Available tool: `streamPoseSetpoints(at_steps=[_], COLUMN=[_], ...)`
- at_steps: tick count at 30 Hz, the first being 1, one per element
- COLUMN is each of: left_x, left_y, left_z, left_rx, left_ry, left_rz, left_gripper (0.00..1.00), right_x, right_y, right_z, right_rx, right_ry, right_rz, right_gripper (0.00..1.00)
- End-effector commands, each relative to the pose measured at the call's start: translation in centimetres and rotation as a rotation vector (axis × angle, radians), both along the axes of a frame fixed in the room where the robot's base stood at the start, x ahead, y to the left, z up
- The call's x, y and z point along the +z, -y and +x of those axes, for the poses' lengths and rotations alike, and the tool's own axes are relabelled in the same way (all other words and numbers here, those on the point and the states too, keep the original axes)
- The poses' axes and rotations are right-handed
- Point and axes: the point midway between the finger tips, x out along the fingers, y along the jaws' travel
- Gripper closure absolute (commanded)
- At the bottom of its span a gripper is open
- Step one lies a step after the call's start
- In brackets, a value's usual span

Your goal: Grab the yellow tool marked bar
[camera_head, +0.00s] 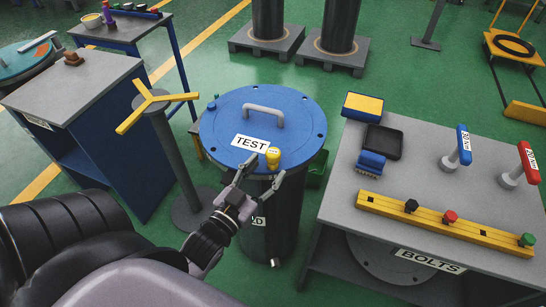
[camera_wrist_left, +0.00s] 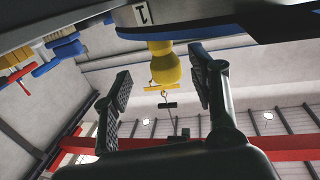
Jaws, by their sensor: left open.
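A small yellow tool (camera_head: 273,157) stands upright near the front edge of the blue round lid (camera_head: 225,120), beside the label TEST. A marking on it is too small to read. My left gripper (camera_head: 265,170) is open, in front of the tool at the lid's front edge, fingers pointing towards it. In the left wrist view the yellow tool (camera_wrist_left: 164,66) appears between the two spread fingers, with its rounded part near fingertip level. I see no finger closed on it. My right gripper is not in view.
The lid has a grey handle (camera_head: 263,115) behind the tool and sits on a dark cylinder (camera_head: 268,225). A yellow three-armed stand (camera_head: 153,102) is to the left. A grey table (camera_head: 400,190) with a yellow bolt rail (camera_head: 440,222) and blue and red tools is to the right.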

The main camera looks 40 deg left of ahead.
Motion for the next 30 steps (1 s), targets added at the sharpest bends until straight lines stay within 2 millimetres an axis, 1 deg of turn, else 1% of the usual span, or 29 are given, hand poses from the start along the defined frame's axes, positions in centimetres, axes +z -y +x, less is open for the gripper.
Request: streamPoseSetpoints(at_steps=[1, 5, 9, 13, 19, 30], left_x=[0.4, 0.7, 0.6, 0.5, 0.4, 0.4], left_y=[-0.1, -0.6, -0.7, -0.7, -0.7, -0.7], left_z=[0.6, 2.5, 4.2, 4.7, 4.8, 4.7], left_rx=[-0.001, -0.001, 0.0, 0.0, 0.0, 0.0], left_ry=[0.005, 0.006, 0.004, 0.002, 0.001, 0.002], left_rz=[0.001, 0.003, 0.0, 0.0, 0.0, 0.0], left_gripper=[0.46, 0.46, 0.46, 0.46, 0.46, 0.71], right_x=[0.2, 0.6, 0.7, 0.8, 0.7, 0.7], right_y=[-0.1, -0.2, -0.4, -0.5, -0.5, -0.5], right_z=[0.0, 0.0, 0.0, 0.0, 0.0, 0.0], right_rx=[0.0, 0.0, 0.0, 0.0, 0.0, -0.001], right_ry=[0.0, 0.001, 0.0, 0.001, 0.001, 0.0], right_rz=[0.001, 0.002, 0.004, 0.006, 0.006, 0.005], right_gripper=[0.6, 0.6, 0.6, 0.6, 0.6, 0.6])
